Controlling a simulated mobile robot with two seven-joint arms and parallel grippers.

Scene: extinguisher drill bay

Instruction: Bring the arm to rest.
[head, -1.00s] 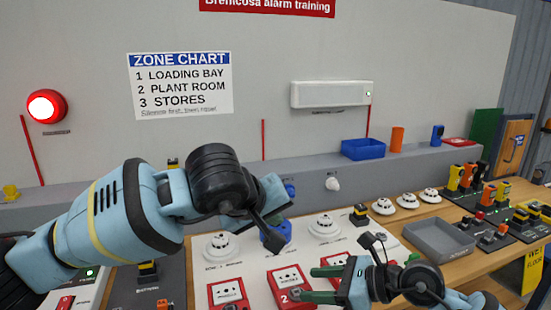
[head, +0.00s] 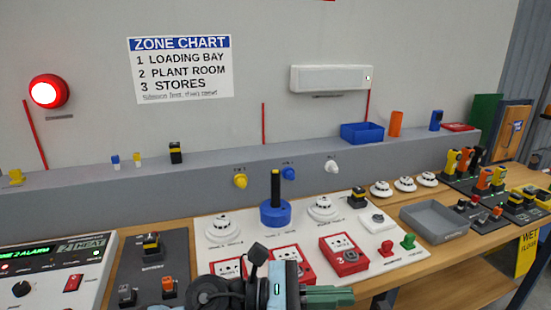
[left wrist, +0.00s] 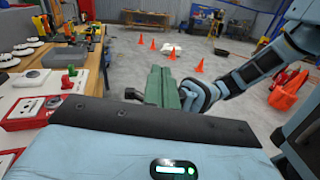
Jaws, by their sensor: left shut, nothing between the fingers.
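My left gripper (head: 328,297) is low in the head view, with its green fingers pointing right in front of the call-point board. In the left wrist view its green fingers (left wrist: 162,87) are together with nothing between them. It appears to touch nothing. The left wrist hides parts of the red call points behind it. My right arm (left wrist: 262,68) slopes down from the upper right in the left wrist view; I do not make out its gripper, and it is not in the head view.
The white board carries red call points (head: 343,256), detectors (head: 222,229) and a blue base with a dark upright handle (head: 275,212). A grey tray (head: 434,222) stands to its right. The alarm panel (head: 55,280) is left. Cones (left wrist: 196,66) stand on the floor beyond the bench.

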